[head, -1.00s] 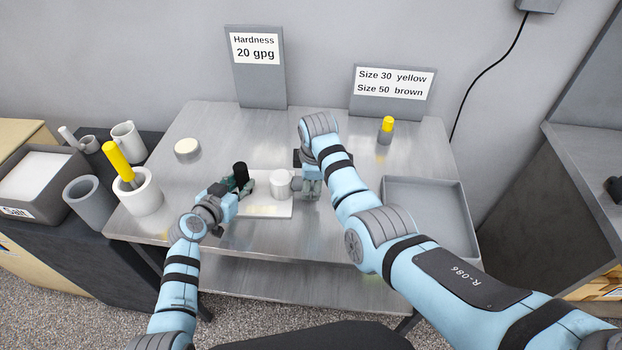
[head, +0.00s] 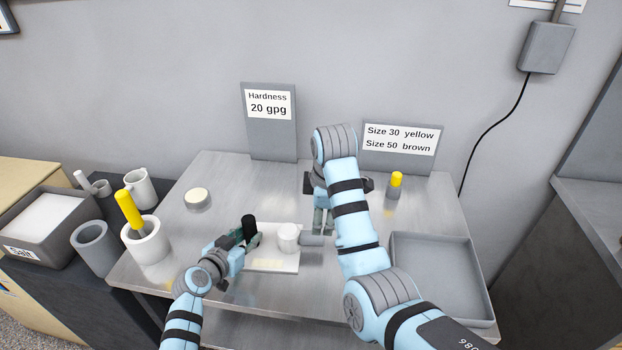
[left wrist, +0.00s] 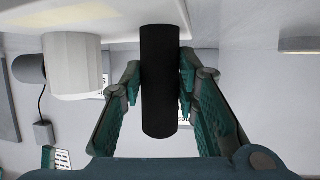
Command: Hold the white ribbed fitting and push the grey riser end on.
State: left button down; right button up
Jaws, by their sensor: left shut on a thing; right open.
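The white ribbed fitting (head: 288,238) stands on a white board (head: 268,264) in the head view. It also shows at upper left in the left wrist view (left wrist: 73,72). The grey riser end (head: 313,240) lies level against the fitting's right side; it appears to meet the fitting, but how deep it sits is hidden. It also shows in the left wrist view (left wrist: 27,69). My left gripper (head: 247,239) is shut on a black cylinder (left wrist: 160,85) left of the fitting, not on the fitting itself. My right gripper (head: 320,222) is open just behind the riser end.
A yellow-topped piece (head: 395,186) and a grey tray (head: 437,243) are at right. A round cream-topped piece (head: 197,199) is at back left. A white pot (head: 147,245) with a yellow stick stands at the left edge. Two signs stand at the back.

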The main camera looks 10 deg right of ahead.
aim_at(245, 228)
pick_arm(q)
jog(key=c, duration=1.2)
grip_release()
jog(key=shift+o, duration=0.2)
notch_tip(245, 228, up, 3)
jog(key=p, duration=0.2)
jog(key=shift+r+p, duration=0.1)
jog(key=shift+p, duration=0.3)
jog(key=shift+r+p, duration=0.95)
jog(key=shift+r, duration=4.45)
